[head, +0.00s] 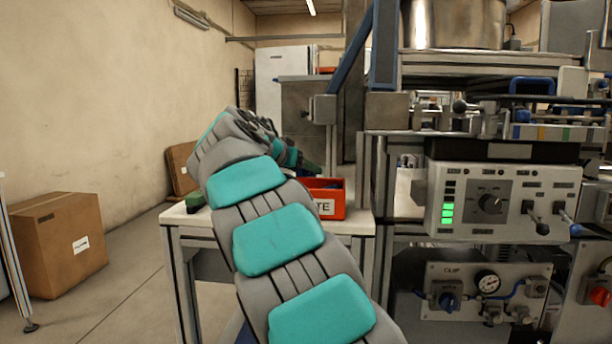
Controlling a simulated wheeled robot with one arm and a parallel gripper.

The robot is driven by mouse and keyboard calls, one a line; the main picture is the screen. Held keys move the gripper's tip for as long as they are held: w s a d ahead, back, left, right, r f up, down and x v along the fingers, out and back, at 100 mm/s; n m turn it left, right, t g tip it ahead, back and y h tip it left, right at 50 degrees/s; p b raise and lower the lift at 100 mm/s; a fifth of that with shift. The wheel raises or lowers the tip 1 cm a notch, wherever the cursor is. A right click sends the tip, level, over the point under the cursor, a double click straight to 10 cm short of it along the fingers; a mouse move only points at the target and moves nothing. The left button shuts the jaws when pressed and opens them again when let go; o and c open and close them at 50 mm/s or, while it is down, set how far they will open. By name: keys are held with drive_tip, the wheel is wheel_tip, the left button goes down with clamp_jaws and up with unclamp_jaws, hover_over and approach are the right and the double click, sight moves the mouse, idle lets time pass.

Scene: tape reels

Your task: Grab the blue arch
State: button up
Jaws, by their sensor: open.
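A blue arch (532,80) stands on the machine's upper shelf at the right of the head view, above a row of coloured blocks. It looks like a low, wide bridge with dark space under it. My arm rises from the bottom middle and bends over the white table. My gripper (310,168) is small at its far end, near the red bin, and is open. Its fingers are partly hidden by my own arm. It is well to the left of the blue arch and lower, not touching it.
A red bin (328,199) with a partly hidden label sits on the white table (172,217).

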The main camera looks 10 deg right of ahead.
clamp_jaws()
idle(0.6)
